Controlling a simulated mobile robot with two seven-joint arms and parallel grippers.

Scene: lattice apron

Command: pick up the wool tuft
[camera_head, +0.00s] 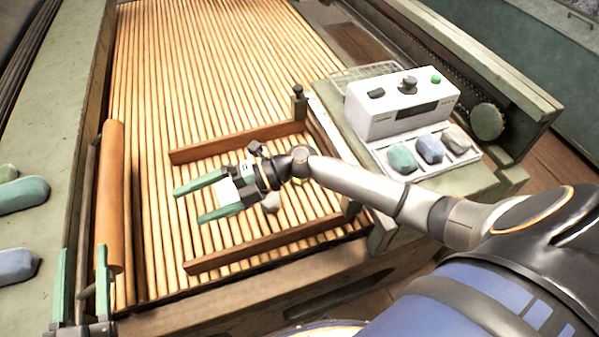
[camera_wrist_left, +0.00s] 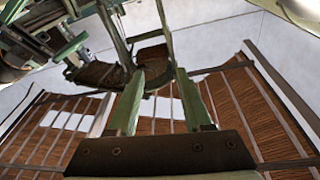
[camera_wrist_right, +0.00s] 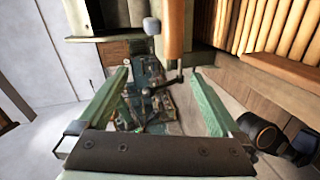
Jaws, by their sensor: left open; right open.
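A small pale grey lump (camera_head: 270,202), which looks like the wool tuft, lies on the slatted apron (camera_head: 160,60), partly hidden behind my right gripper. My right gripper (camera_head: 190,204) is open above the slats, its green fingers pointing left, past the lump. Its fingers also show in the right wrist view (camera_wrist_right: 163,88), with nothing between them that I can see held. My left gripper (camera_head: 82,250) is open and empty at the lower left, by the orange roller (camera_head: 112,190). Its fingers also show in the left wrist view (camera_wrist_left: 157,72); no tuft is clear there.
Two brown wooden bars, one far (camera_head: 235,141) and one near (camera_head: 265,243), flank the lump. A white control box (camera_head: 385,125) and a tray with green, blue and grey lumps stand at right. Green and blue lumps (camera_head: 22,195) lie at the left edge. The far slats are clear.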

